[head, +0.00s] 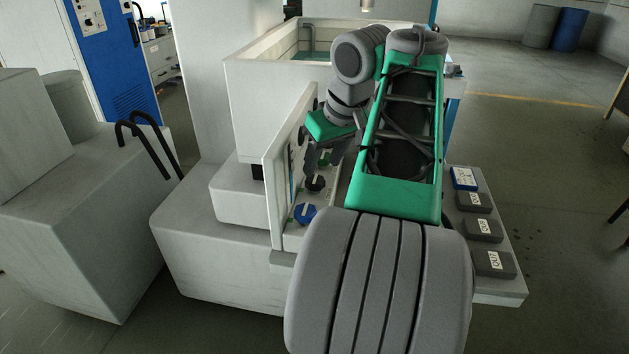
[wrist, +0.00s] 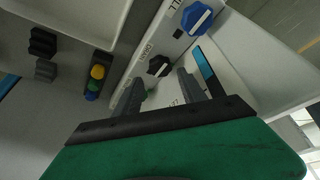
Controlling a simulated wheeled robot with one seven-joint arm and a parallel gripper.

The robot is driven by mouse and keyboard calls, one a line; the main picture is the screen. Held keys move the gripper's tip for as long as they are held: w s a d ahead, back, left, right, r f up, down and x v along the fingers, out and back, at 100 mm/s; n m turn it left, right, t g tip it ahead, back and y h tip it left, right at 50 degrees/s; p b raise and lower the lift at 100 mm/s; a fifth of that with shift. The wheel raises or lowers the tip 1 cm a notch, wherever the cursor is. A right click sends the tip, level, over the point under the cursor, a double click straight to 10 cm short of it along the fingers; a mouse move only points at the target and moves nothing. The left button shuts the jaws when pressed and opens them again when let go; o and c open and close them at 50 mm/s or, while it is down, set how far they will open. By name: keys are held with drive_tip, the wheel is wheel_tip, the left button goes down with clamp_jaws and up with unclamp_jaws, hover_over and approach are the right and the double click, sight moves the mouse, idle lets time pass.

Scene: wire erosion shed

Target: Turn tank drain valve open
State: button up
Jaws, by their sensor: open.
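In the wrist view the blue knob (wrist: 197,18) is at the top and the black knob (wrist: 159,66) lies ahead between my fingertips. A little green shows behind a finger. My gripper (wrist: 158,78) is open and empty, apart from the black knob.
The open white tank (head: 250,75) stands above the panel. Labelled grey blocks (head: 483,229) lie on a ledge at right. A holder with yellow, green and blue round parts (wrist: 97,72) shows beside the panel. A grey cabinet with black handles (head: 150,142) stands at left.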

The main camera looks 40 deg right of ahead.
sight(316, 179)
drive_tip(key=b+x, duration=0.2)
drive_tip(key=x, duration=0.3)
drive_tip(key=shift+w+f+b, duration=0.1)
drive_tip(key=shift+f+b, duration=0.15)
drive_tip(key=shift+b, duration=0.1)
drive_tip(key=shift+r, duration=0.1)
clamp_jaws()
